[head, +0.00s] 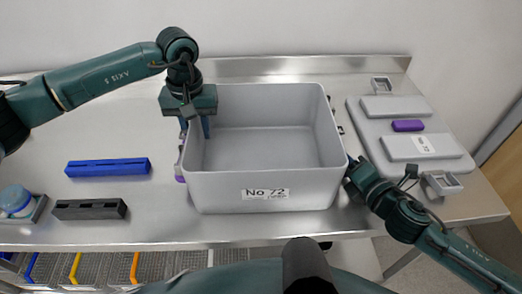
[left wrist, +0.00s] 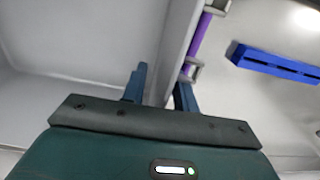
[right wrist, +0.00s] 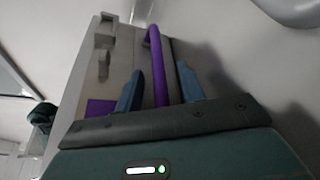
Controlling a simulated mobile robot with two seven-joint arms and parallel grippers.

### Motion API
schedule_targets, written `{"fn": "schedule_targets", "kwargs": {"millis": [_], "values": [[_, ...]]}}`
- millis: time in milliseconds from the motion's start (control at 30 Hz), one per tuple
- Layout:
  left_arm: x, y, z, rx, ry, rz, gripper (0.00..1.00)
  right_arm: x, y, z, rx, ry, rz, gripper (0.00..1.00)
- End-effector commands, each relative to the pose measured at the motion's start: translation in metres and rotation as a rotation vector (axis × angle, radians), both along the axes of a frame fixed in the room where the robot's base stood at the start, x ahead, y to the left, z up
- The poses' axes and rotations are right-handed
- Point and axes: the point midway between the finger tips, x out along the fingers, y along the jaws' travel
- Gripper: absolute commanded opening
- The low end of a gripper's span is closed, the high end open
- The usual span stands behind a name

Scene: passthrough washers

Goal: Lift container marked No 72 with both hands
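The grey open container (head: 265,193) stands on the metal table, with a "No 72" label on its front wall. It looks empty. My left gripper (head: 196,126) points down over its left wall. In the left wrist view the fingers (left wrist: 160,88) are apart, one on each side of the wall rim, with a purple handle (left wrist: 198,35) beyond them. My right gripper (head: 352,172) is low beside the right wall. In the right wrist view its fingers (right wrist: 160,82) are apart, with a purple handle (right wrist: 157,60) between them; contact cannot be told.
A blue block (head: 108,167) and a black block (head: 90,209) lie left of the container. A blue-lidded jar (head: 15,200) stands at far left. Wire baskets (head: 105,268) are below the front edge.

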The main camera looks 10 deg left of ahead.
Motion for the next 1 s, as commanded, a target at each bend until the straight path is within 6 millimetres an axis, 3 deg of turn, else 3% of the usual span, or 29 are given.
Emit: {"fn": "schedule_targets", "kwargs": {"millis": [300, 667, 800, 1000], "values": [[0.0001, -0.0001, -0.0021, 0.000, 0.000, 0.000, 0.29, 0.0015, 0.0015, -0.0005, 0.001, 0.000, 0.001, 0.39], [0.0001, -0.0002, -0.0017, 0.000, 0.000, 0.000, 0.00, 0.0014, 0.0013, -0.0004, 0.001, 0.000, 0.001, 0.10], [0.0001, -0.0001, -0.0017, 0.000, 0.000, 0.000, 0.00, 0.0014, 0.0013, -0.0004, 0.001, 0.000, 0.001, 0.00], [0.0002, -0.0001, -0.0016, 0.000, 0.000, 0.000, 0.00, 0.0013, 0.0013, -0.0003, 0.001, 0.000, 0.001, 0.00]]}}
